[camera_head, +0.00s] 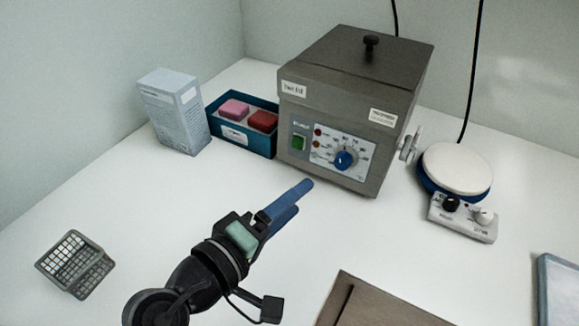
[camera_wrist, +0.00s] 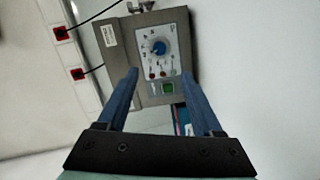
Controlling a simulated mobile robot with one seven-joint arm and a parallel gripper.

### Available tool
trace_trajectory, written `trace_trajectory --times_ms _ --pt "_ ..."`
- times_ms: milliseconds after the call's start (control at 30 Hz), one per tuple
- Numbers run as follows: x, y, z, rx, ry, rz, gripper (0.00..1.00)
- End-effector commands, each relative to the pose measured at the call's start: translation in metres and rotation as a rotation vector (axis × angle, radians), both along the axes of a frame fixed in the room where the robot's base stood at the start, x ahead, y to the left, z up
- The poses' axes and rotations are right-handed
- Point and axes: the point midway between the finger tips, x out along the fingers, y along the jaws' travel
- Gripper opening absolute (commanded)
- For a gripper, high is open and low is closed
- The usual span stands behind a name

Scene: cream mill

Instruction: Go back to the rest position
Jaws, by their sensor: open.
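My gripper (camera_head: 294,203) has two blue fingers and hangs over the white table, in front of the grey mill box in the head view. In the wrist view my gripper (camera_wrist: 166,98) has its fingers spread apart with nothing between them. The grey box (camera_head: 352,88) has a closed lid with a black knob, a front panel with a blue dial (camera_head: 344,160) and a green switch (camera_head: 299,142). The box also shows beyond the fingertips in the wrist view (camera_wrist: 130,48). The fingers look apart from the box.
A blue-grey carton (camera_head: 174,112) and a teal box (camera_head: 243,139) holding pink and red blocks stand left of the mill. A hotplate stirrer (camera_head: 463,217) is at right. A grey rack (camera_head: 75,264) lies front left. A brown lid-like panel (camera_head: 375,308) is at the front. The table centre is clear.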

Motion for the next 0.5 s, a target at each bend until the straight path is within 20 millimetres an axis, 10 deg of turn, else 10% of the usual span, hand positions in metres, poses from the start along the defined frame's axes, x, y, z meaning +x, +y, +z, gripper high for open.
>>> trace_trajectory --times_ms 267,500 --pt "0.01 0.001 0.02 0.053 -0.052 0.027 0.68" --pt "0.049 0.011 0.144 0.369 -0.393 0.226 0.68"
